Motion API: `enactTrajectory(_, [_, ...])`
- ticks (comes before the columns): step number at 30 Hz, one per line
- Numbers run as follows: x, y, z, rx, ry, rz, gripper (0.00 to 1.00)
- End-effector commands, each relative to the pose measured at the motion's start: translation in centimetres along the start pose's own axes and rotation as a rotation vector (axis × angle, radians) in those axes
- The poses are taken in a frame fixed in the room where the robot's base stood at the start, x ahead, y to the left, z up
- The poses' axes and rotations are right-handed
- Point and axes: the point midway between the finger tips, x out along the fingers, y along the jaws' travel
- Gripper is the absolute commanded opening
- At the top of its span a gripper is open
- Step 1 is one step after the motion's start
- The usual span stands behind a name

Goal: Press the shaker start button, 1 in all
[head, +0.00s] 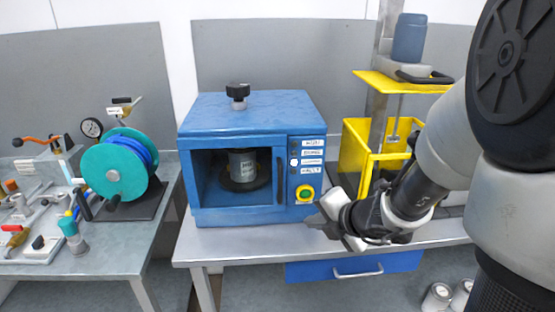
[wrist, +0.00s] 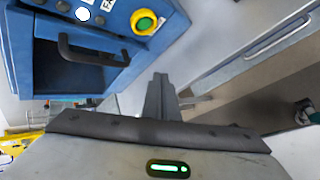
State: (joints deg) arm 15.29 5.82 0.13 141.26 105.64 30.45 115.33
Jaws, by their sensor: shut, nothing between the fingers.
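The shaker is a blue box (head: 235,115) on the grey bench, with an open window in its front. Its start button is green in a yellow ring (head: 306,194), low on the right of the front panel; it also shows in the wrist view (wrist: 146,22) at top centre. My gripper (head: 316,217) is shut and empty, just below and right of the button in the head view. In the wrist view its fingertips (wrist: 160,78) point toward the shaker, below and right of the button, apart from it.
A metal can (head: 242,165) sits inside the shaker, and a black knob (head: 238,91) stands on top. A yellow frame (head: 355,140) with a blue jug (head: 409,38) stands to the right. A teal reel (head: 115,170) is on the left table. A blue drawer (head: 320,268) is under the bench.

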Motion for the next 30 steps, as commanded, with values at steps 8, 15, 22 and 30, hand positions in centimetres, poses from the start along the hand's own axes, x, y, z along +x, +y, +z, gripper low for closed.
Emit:
enactTrajectory(8, [0.7, -1.2, 0.6, 0.135, -0.023, -0.013, 0.0])
enactTrajectory(15, [0.7, -1.1, 0.7, 0.13, -0.022, -0.012, 0.0])
enactTrajectory(22, [2.0, -0.3, 1.7, 0.127, -0.021, -0.012, 0.0])
enactTrajectory(30, [4.6, 1.4, 4.0, 0.127, -0.02, -0.012, 0.0])
